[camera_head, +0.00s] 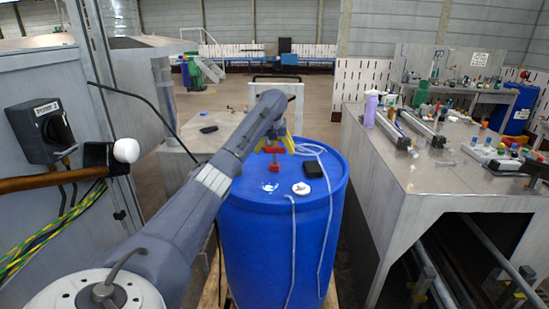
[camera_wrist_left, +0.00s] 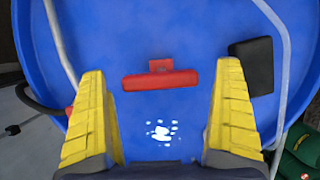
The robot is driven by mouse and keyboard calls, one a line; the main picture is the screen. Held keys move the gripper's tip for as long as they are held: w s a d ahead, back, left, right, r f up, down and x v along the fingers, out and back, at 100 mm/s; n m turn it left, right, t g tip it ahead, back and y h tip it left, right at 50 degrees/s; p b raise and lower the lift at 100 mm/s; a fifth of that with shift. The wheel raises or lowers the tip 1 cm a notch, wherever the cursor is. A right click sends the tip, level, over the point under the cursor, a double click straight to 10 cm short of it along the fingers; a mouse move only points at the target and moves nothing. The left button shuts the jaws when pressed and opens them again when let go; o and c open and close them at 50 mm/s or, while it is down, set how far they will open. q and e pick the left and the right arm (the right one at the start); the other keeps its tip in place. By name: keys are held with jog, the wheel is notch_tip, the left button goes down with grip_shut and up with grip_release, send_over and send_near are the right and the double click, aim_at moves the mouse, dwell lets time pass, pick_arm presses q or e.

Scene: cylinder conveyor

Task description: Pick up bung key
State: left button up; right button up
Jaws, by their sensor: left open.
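The red bung key (camera_head: 274,167) is on top of the blue barrel (camera_head: 262,189). In the left wrist view the bung key (camera_wrist_left: 160,80) is a red bar with a short tab at its upper middle, lying crosswise. My left gripper (camera_head: 276,143) is above the barrel top. Its yellow fingers are spread wide, one on each side of the bung key. In the left wrist view my left gripper (camera_wrist_left: 161,76) is open and empty, with visible gaps between fingers and key. Part of the key is hidden by the gripper in the head view.
A metal workbench (camera_head: 408,172) with bottles and small parts stands right. A grey panel with a black switch (camera_head: 40,131) stands left.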

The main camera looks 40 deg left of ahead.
pick_arm(q)
jog(key=shift+w+a+f, duration=0.1)
jog(key=shift+f, duration=0.25)
jog(key=shift+c, duration=0.6)
jog(key=c, duration=1.6)
jog(key=shift+r, duration=0.15)
